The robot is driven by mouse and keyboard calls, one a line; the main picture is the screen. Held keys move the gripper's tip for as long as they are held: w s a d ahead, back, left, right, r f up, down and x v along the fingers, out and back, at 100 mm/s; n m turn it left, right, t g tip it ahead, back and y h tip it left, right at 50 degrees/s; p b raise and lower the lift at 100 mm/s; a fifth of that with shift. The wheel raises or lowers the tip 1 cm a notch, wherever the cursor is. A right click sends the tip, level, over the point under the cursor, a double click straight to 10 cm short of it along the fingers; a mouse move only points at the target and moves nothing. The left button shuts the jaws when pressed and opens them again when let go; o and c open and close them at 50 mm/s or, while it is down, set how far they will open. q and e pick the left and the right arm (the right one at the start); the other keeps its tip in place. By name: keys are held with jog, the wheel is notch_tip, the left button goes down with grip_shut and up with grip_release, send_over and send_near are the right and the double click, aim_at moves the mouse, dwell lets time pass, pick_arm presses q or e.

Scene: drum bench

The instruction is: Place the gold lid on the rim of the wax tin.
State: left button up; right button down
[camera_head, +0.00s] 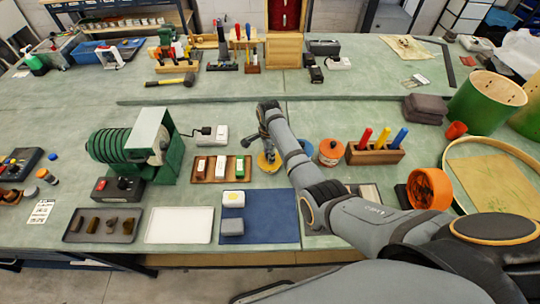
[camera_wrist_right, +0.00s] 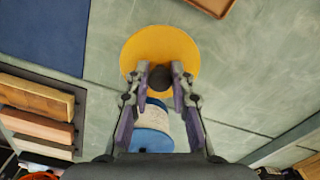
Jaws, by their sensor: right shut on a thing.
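The gold lid (camera_wrist_right: 160,48) is a flat yellow disc with a dark knob. My right gripper (camera_wrist_right: 160,78) is shut on the knob, and the lid lies beyond the fingertips. I cannot tell whether it touches the bench. In the head view the lid (camera_head: 267,163) shows partly behind my right gripper (camera_head: 268,150). A blue and white tin (camera_wrist_right: 152,128), probably the wax tin, is beside the lid in the wrist view, partly hidden by the fingers. In the head view it (camera_head: 306,148) is mostly behind my right arm. My left gripper is not in view.
An orange jar (camera_head: 330,152) and a wooden block with coloured handles (camera_head: 374,153) stand to the right.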

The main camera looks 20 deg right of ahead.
jog(key=c, duration=1.3)
grip_release()
jog(key=shift+w+f, duration=0.1)
jog(key=shift+f, duration=0.05)
jog(key=shift+o, duration=0.7)
jog(key=shift+r, duration=0.25)
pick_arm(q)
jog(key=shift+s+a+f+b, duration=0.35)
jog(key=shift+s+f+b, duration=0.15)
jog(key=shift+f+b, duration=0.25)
pick_arm(e)
notch_tip(320, 180, up, 12)
jog(key=shift+f, duration=0.1)
